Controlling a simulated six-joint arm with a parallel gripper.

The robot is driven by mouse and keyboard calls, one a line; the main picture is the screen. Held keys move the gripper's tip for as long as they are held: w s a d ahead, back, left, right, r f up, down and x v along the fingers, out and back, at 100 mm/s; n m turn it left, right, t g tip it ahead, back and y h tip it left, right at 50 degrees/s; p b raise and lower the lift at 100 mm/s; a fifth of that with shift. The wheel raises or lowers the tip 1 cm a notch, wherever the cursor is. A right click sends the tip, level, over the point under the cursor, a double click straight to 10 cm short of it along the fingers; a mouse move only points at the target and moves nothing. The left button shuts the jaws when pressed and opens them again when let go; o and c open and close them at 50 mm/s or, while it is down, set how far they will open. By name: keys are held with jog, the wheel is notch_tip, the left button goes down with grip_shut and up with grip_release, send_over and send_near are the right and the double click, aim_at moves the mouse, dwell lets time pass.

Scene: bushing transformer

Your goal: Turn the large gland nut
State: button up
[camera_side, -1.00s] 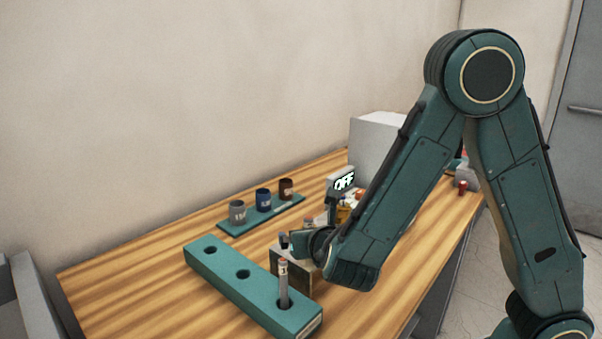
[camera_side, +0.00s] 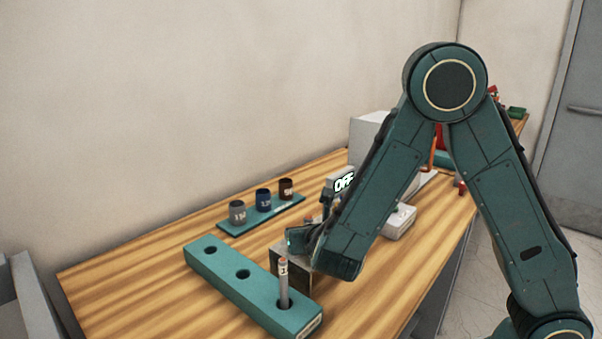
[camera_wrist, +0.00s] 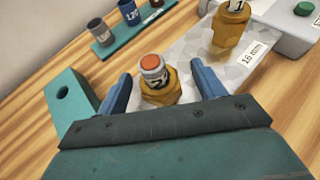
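In the wrist view a brass gland nut marked 2 (camera_wrist: 158,93), with an orange and grey top, stands between the fingers of my gripper (camera_wrist: 160,70). My gripper is open, with a blue finger on each side and a visible gap to the nut. A second brass gland nut, marked 1 (camera_wrist: 231,30), stands farther back on a pale plate (camera_wrist: 190,50). I cannot tell which nut is the large one. In the side view my arm hides both nuts, and my gripper (camera_side: 298,240) is low, its fingers hard to make out.
A teal block (camera_side: 215,262) with round holes holds an upright grey rod (camera_side: 283,282). A teal strip (camera_side: 240,222) carries three cups. A display reading OFF (camera_side: 344,183) stands behind my arm. A white box with a green button (camera_wrist: 304,9) is at the wrist view's upper right.

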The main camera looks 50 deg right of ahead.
jog(key=c, duration=1)
jog(key=shift+n+y, duration=0.3)
jog(key=shift+n+t+y, duration=0.7)
jog(key=shift+n+y, duration=0.5)
jog(key=shift+n+t+y, duration=0.4)
jog(key=shift+n+y, duration=0.3)
